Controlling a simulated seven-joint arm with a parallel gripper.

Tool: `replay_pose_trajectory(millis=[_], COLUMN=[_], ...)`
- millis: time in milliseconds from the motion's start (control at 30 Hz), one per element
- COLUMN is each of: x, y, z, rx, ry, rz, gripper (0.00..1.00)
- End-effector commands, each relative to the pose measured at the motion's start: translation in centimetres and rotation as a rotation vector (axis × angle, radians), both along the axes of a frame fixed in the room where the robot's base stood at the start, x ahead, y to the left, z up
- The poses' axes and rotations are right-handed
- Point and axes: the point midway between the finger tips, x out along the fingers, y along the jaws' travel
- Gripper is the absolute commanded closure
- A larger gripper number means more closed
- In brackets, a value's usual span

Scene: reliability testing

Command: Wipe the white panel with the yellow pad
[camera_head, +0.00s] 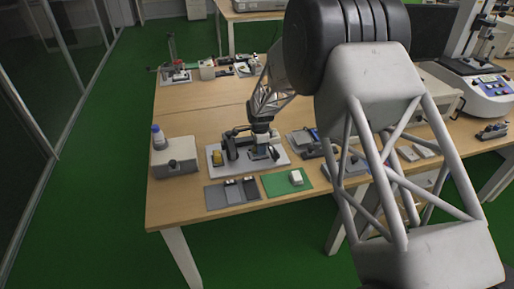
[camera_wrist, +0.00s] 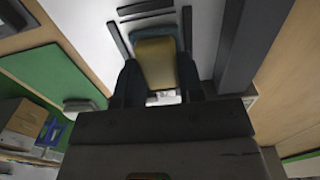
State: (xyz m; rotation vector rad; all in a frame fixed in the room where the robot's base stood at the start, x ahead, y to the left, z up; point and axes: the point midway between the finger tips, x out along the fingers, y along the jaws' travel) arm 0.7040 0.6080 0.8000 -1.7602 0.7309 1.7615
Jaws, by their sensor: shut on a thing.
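The yellow pad (camera_wrist: 155,66) sits between the two dark fingers of my gripper (camera_wrist: 158,80) in the wrist view, and the gripper is shut on it. The white panel (camera_wrist: 88,22) lies behind the pad there, with dark bars on it. My arm comes down over the panel from the upper right. Whether the pad touches the panel cannot be told.
A green mat (camera_head: 276,190) with a white block (camera_head: 296,177) and a grey mat (camera_head: 216,199) lie in front of the panel. A grey box (camera_head: 175,160) with a bottle (camera_head: 158,139) stands to the left. Dark devices (camera_head: 305,143) are to the right.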

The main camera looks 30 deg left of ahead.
Motion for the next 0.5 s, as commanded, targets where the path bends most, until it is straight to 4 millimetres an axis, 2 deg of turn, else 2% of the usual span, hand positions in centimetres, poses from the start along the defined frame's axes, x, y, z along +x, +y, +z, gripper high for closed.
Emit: replay_pose_trajectory(millis=[367,433,500], x=[-2.6,-2.3,-2.4], y=[2.6,2.5,2.5], z=[-0.2,0.7,2.3], rx=[0.001,0.003,0.003], ry=[-0.001,-0.003,-0.003], rz=[0.002,0.001,0.001], gripper=[0.91,0.91,0.91])
